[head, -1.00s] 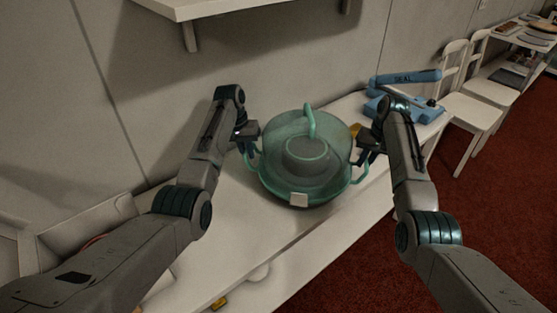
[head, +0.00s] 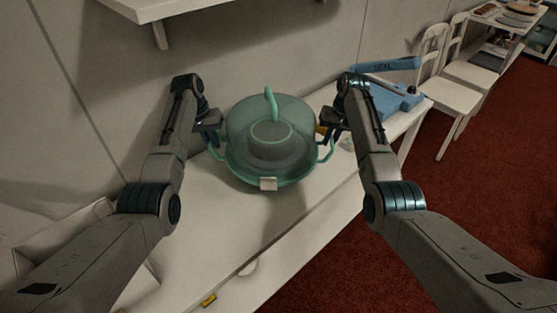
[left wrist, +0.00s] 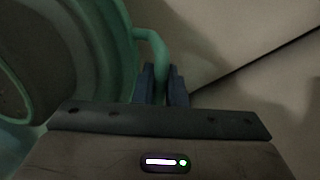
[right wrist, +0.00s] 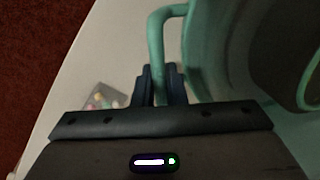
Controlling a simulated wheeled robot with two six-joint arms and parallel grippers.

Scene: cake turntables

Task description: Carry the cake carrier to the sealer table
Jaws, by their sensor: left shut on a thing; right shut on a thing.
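The cake carrier (head: 254,160) is a round green base with a clear domed lid, a green top handle and a dark round cake inside. It is upright over the white table, and I cannot tell whether it touches the top. My left gripper (head: 213,140) is shut on its left side handle (left wrist: 154,48). My right gripper (head: 328,138) is shut on its right side handle (right wrist: 157,40). The blue sealer (head: 390,90), marked SEAL, stands at the far right end of the table.
The white table (head: 205,217) runs along the wall. A white box (head: 60,235) is at its near left end. A shelf (head: 165,8) juts from the wall above. White chairs (head: 455,100) stand on the red carpet at right.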

